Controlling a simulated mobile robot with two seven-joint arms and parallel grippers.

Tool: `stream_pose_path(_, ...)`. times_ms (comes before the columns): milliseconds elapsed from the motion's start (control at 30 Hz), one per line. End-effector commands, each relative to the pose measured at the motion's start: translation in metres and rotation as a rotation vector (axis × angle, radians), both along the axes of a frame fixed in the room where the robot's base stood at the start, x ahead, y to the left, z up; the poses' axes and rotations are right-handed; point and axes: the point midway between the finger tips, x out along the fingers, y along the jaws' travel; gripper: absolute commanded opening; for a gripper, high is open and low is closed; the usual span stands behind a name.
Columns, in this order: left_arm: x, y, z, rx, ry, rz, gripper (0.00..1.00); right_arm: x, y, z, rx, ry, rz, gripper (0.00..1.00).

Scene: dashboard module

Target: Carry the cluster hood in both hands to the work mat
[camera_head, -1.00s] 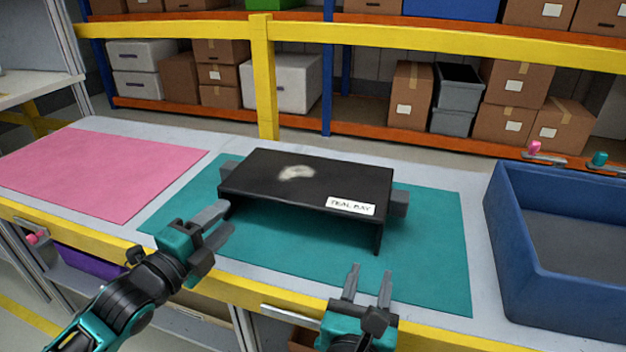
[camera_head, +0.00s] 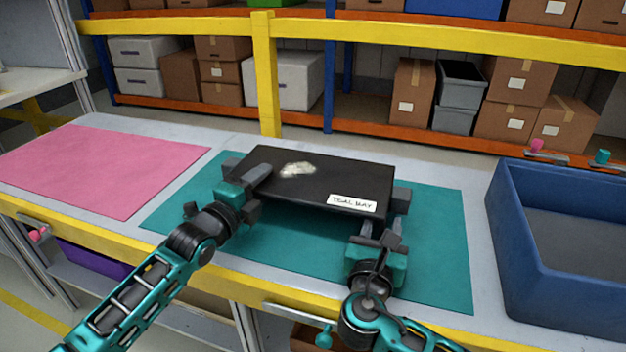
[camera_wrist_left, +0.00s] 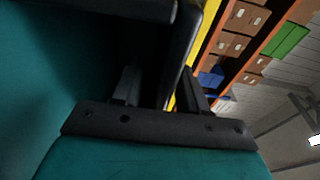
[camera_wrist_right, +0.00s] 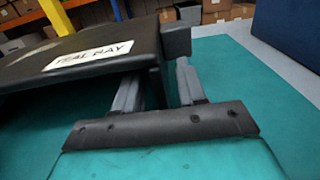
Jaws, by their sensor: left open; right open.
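The cluster hood (camera_head: 318,178) is a black bridge-shaped cover with a pale smudge on top and a white "TEAL BAY" label. It stands on the teal mat (camera_head: 440,270), and a grey block sticks out at each side. My left gripper (camera_head: 260,190) is open at the hood's left side wall, which seems to lie between its fingers in the left wrist view (camera_wrist_left: 175,75). My right gripper (camera_head: 385,232) is open at the right wall. In the right wrist view its fingers stand on either side of that wall (camera_wrist_right: 158,88). Finger contact is unclear.
A pink mat (camera_head: 105,170) lies bare on the bench to the left. A blue bin (camera_head: 505,260) stands at the right. A yellow post (camera_head: 264,80) and rail rise behind the bench, with shelves of boxes beyond.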

Motion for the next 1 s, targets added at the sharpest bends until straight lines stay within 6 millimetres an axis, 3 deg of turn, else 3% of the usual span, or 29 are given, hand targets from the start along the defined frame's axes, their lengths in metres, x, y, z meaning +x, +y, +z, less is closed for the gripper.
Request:
stream_pose_path(433, 0.0064, -0.0032, 0.0004, 0.000, -0.001, 0.000, 0.43, 0.0069, -0.0026, -0.0001, 0.001, 0.001, 0.000, 0.40)
stream_pose_path(833, 0.0063, -0.0030, 0.0003, 0.000, -0.001, 0.000, 0.04, 0.0066, -0.0024, -0.0002, 0.001, 0.001, 0.000, 0.02)
stream_pose_path(1000, 0.0063, -0.0029, 0.0002, 0.000, 0.000, 0.001, 0.00, 0.0066, -0.0024, -0.0002, 0.001, 0.001, 0.000, 0.00)
